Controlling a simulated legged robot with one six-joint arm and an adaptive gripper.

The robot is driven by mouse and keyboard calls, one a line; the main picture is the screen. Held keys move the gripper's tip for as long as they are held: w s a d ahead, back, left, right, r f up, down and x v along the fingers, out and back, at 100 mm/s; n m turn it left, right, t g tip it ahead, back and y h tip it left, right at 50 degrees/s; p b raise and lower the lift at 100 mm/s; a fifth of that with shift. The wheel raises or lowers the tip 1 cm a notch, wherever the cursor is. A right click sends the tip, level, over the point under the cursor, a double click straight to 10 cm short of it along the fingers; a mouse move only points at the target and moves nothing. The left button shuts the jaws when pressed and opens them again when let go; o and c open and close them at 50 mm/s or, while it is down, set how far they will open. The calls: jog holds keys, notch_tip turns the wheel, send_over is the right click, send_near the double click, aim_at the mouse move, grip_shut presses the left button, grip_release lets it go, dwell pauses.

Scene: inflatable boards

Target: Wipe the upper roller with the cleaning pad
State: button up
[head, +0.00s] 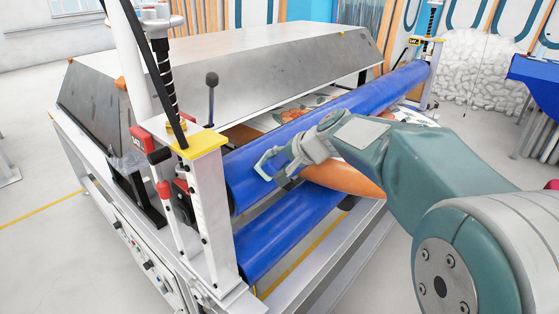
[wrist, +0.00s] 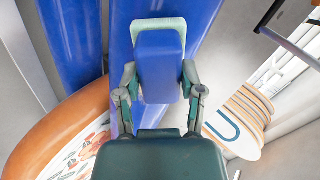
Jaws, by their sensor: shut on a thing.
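The upper roller (head: 320,120) is a long blue cylinder running from the white post at the left to the far post at the back right. A second blue roller (head: 285,232) lies below it. My gripper (head: 284,165) is at the front side of the upper roller, towards its left end. In the wrist view my gripper (wrist: 160,88) is shut on the cleaning pad (wrist: 158,62), a blue block with a pale green edge at its far end. The pad overlaps the upper roller in that view; I cannot tell whether they touch. In the head view the pad is largely hidden.
An orange-edged inflatable board (head: 343,179) with a floral print passes between the rollers, under my arm. A white post with a yellow cap (head: 205,143) and levers stands left of my gripper. A large metal hood (head: 225,80) is behind the rollers.

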jog(key=shift+w+a+f, duration=0.3)
jog(key=shift+f, duration=0.05)
dwell(0.3)
jog(key=shift+w+d, duration=1.15)
jog(key=shift+d, duration=0.15)
jog(key=shift+w+d, duration=3.35)
jog(key=shift+w, duration=0.15)
jog(key=shift+s+a, duration=4.7)
jog(key=shift+v, duration=3.05)
